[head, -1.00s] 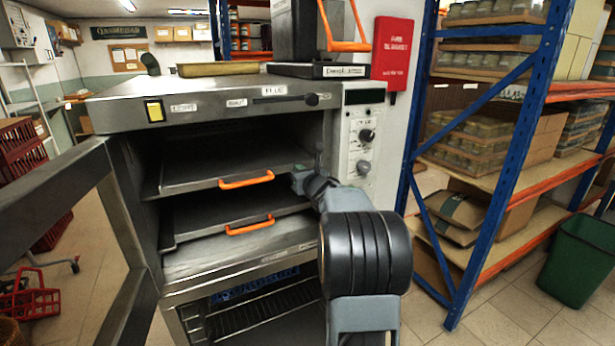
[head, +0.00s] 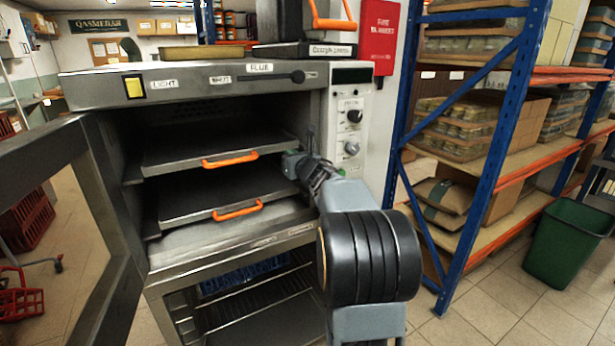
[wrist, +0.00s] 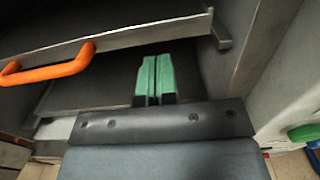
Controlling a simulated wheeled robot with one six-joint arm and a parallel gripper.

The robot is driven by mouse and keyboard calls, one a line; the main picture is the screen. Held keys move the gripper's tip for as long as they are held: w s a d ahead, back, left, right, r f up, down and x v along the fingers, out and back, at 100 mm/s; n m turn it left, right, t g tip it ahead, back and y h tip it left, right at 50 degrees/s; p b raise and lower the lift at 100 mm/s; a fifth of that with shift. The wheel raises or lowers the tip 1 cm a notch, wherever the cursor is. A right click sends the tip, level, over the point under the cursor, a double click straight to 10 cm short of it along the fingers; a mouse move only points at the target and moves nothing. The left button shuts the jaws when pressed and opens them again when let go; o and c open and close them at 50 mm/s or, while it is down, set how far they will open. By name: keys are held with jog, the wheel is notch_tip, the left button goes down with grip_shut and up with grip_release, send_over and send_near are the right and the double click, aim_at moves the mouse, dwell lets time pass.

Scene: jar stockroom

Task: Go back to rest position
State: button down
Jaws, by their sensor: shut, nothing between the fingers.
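My gripper shows in the wrist view (wrist: 154,80) with its two green fingers together and nothing between them. In the head view my arm reaches toward the right front of the steel oven (head: 190,78), with my gripper mostly hidden behind the wrist. The oven's door (head: 40,158) stands open to the left. Two dark trays with orange handles are in the oven: the upper handle (head: 230,160) and the lower handle (head: 238,210). In the wrist view one orange handle (wrist: 48,70) is left of my fingers, apart from them.
A blue and orange rack (head: 480,165) with jars and sacks stands at the right. A green bin (head: 568,245) is on the floor beside it. Red baskets (head: 22,235) are at the left, behind the door. A control panel (head: 352,130) is close to my gripper.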

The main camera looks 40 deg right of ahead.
jog(key=s+b, duration=0.1)
jog(key=s, duration=0.8)
jog(key=shift+s+a, duration=0.15)
jog(key=shift+a, duration=0.3)
